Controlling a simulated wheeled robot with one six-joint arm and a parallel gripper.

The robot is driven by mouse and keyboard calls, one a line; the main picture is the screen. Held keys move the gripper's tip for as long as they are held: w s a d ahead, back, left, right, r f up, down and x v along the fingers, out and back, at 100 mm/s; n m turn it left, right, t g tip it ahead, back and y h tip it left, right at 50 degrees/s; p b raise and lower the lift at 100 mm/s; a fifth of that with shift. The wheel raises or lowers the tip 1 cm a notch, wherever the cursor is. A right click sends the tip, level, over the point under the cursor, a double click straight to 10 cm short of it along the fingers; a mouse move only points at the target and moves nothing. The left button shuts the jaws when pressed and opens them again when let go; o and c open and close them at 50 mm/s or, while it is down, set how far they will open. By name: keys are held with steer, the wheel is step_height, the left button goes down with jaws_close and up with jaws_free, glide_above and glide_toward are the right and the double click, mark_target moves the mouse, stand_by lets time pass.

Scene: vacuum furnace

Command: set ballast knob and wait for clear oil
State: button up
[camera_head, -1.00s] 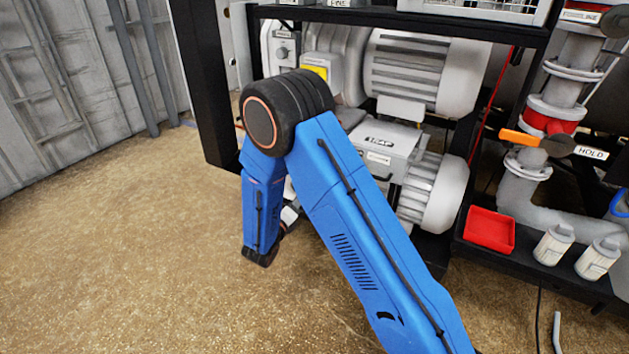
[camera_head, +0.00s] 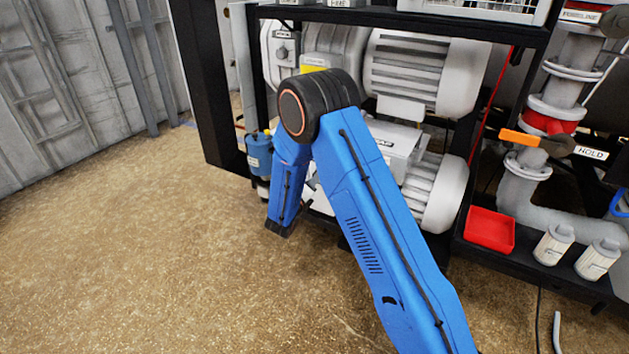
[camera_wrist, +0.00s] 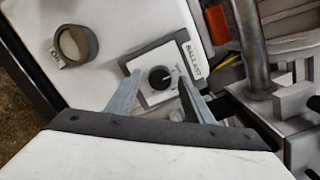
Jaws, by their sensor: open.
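The ballast knob (camera_wrist: 159,77) is a small black round knob on a white plate with a dark frame, seen in the wrist view. A label (camera_wrist: 192,57) that seems to read "BALLAST" is beside it. My gripper (camera_wrist: 158,82) is open, with its two grey fingers pointing towards the knob, one on each side of it in the picture. I cannot tell how far the tips are from the knob. A round oil sight glass (camera_wrist: 74,45) with a label that seems to read "OIL" is at the upper left.
The pump's ribbed motor (camera_head: 415,72) sits in a black frame (camera_head: 215,90). At the right are an orange valve handle (camera_head: 520,138) with a HOLD label, a red tray (camera_head: 490,230) and two white bottles (camera_head: 553,244). The floor at left is clear.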

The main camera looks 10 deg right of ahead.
steer(key=shift+c, duration=0.5)
steer(key=c, duration=0.9)
steer(key=shift+c, duration=0.2)
steer(key=shift+w+a+f+m+g+h, duration=0.1)
steer(key=shift+m+g+h, duration=0.3)
steer(key=shift+m, duration=4.55)
steer(key=shift+w+a+r+m+g+h, duration=0.15)
steer(key=shift+m+h, duration=0.45)
steer(key=shift+m, duration=4.4)
steer(key=shift+s+a+f+m+g+h, duration=0.2)
steer(key=shift+m+h, duration=0.3)
steer(key=shift+m, duration=4.45)
steer(key=shift+w+d, duration=0.15)
